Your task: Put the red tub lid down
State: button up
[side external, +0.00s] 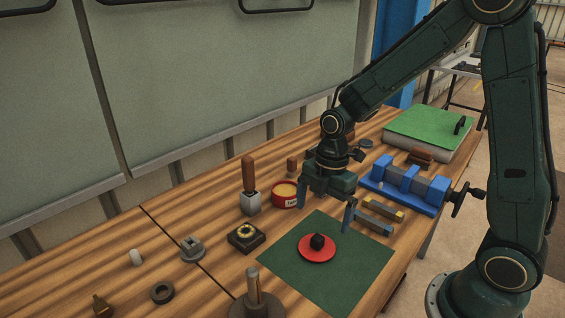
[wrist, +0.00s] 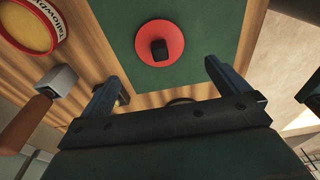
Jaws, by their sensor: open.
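The red tub lid (side external: 312,254) lies flat on the green mat (side external: 345,262), with a black knob on top. In the wrist view the lid (wrist: 174,53) is beyond the fingertips, on the green mat (wrist: 215,68). My gripper (side external: 325,212) is open and empty above the back edge of the mat, apart from the lid. Its two fingers (wrist: 162,80) stand wide apart in the wrist view. The red tub (side external: 284,194) stands open on the bench behind the mat, with yellowish contents; it also shows at the upper left of the wrist view (wrist: 56,40).
A blue vise (side external: 405,184) stands right of my gripper, with small blocks (side external: 380,212) in front. A wooden-handled stamp (side external: 250,190) and a dark square block (side external: 246,237) stand left. A green-topped box (side external: 430,130) is at the back right. Much of the mat is clear.

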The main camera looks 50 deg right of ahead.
jog(key=shift+d+r, duration=0.2)
jog(key=shift+r, duration=1.65)
jog(key=s+r+m+t+h, duration=0.1)
jog(key=s+r+m+t, duration=0.4)
jog(key=s+r+m, duration=0.8)
jog(key=s+m, duration=0.3)
jog(key=m, duration=0.2)
jog(key=shift+d+r+t, duration=0.25)
jog(key=shift+d+t, duration=0.05)
